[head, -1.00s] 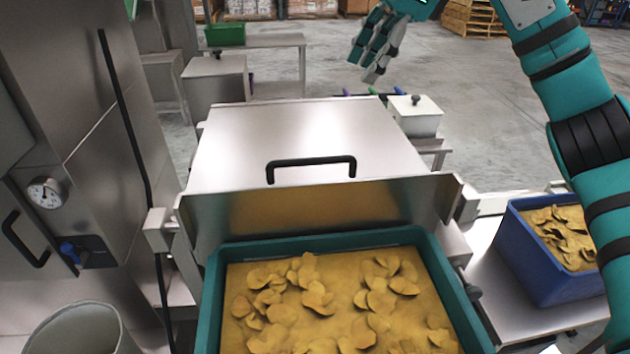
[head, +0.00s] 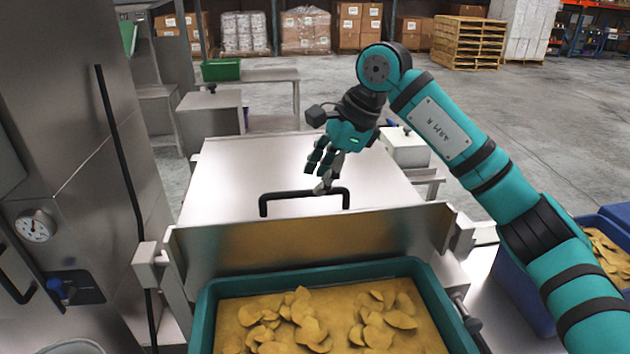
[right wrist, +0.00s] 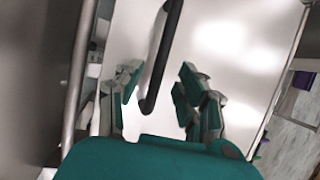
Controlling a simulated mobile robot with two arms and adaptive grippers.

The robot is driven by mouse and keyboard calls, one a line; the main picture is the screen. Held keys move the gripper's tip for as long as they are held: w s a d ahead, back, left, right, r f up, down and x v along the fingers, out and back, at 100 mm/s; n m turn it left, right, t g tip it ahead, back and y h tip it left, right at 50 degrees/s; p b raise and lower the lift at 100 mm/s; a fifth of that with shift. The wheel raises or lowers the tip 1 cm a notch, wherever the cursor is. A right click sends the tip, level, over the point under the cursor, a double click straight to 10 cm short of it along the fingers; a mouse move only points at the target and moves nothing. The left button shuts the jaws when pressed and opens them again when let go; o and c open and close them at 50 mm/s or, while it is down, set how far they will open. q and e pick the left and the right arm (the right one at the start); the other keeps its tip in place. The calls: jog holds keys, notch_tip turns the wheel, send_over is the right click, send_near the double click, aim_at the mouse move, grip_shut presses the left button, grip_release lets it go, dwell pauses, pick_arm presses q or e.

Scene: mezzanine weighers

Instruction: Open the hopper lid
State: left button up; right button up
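The hopper lid (head: 265,165) is a shiny metal panel, lying down behind an upright metal front plate. Its black bar handle (head: 290,194) runs across the lid near its front edge. My right gripper (head: 318,178) is over the lid, at the right part of the handle. In the right wrist view the lid (right wrist: 235,55) fills much of the picture. The handle (right wrist: 160,60) runs between the spread fingers of my right gripper (right wrist: 160,88), which is open and not closed on the bar. My left gripper is not in view.
A teal tray (head: 203,312) of chips stands in front of the lid. A blue bin (head: 512,285) of chips is at right, partly behind my right arm. A steel cabinet with a gauge (head: 36,226) stands close at left. A white box (head: 406,148) is behind right.

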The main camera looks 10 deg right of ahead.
jog(key=shift+x, duration=1.35)
jog(key=shift+c, duration=0.5)
grip_shut()
